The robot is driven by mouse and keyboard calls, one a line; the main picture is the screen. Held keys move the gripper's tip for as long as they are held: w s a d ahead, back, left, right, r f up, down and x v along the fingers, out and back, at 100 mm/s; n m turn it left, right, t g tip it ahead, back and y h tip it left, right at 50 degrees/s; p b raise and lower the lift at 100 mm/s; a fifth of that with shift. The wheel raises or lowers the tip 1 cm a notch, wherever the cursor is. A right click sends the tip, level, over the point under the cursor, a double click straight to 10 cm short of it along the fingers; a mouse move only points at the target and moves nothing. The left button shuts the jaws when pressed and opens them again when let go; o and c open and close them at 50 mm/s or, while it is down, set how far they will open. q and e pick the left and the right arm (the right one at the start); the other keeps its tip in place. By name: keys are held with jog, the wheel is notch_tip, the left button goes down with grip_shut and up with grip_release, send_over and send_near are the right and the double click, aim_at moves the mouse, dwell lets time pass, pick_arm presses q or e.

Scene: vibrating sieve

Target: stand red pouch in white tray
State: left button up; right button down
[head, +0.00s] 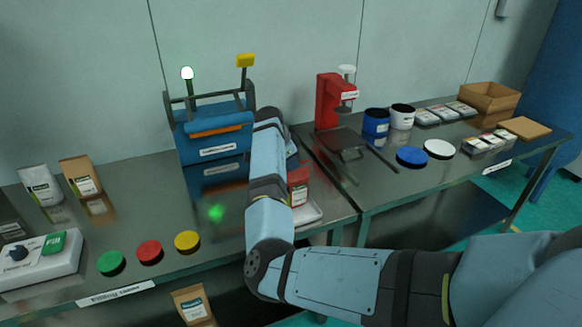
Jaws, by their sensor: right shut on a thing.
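The red pouch (299,188) is upright, with a pale label, just right of my right forearm. My right gripper (293,163) is mostly hidden behind my own arm and is shut on the pouch's upper part. The white tray (312,214) lies near the right end of the left table. The pouch's lower end is over or in this tray; I cannot tell whether it touches the tray floor. My arm hides the tray's left part. My left gripper is not in view.
A blue sieve machine (213,140) stands behind. Green (111,262), red (149,252) and yellow (187,241) discs lie at the front left. A white box (42,268) is further left. A red press (328,102) stands on the right table.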

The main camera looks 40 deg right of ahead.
jog(key=shift+f, duration=0.9)
jog(key=c, duration=1.3)
grip_release()
jog(key=shift+f, duration=0.1)
jog(key=v, duration=1.2)
jog(key=shift+b, duration=0.35)
